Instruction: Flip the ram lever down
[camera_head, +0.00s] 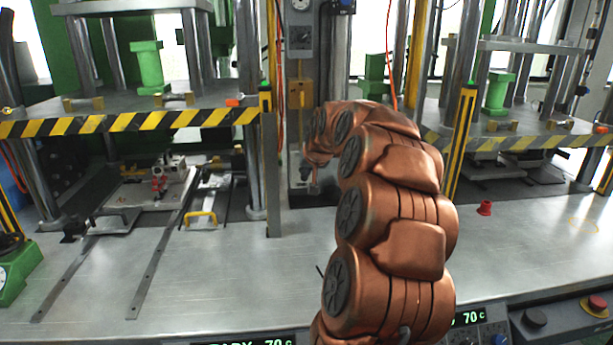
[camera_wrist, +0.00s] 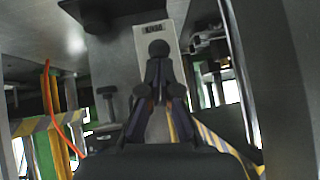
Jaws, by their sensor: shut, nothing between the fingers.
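My gripper (camera_wrist: 158,50) is shut and empty in the wrist view, its dark fingers meeting in front of a pale labelled plate (camera_wrist: 146,42) on a grey panel. The label is too small to read surely. A dark round-topped knob on a short stem (camera_wrist: 108,93) stands left of my fingers, apart from them; it may be the ram lever, but I cannot tell for sure. In the head view my copper arm reaches to the lower part of the central grey column (camera_head: 302,90) and hides most of the gripper and that spot.
Yellow-black striped press platens (camera_head: 130,122) stand left and right of the column, with steel posts. An orange cable (camera_wrist: 66,125) hangs left of the fingers in the wrist view.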

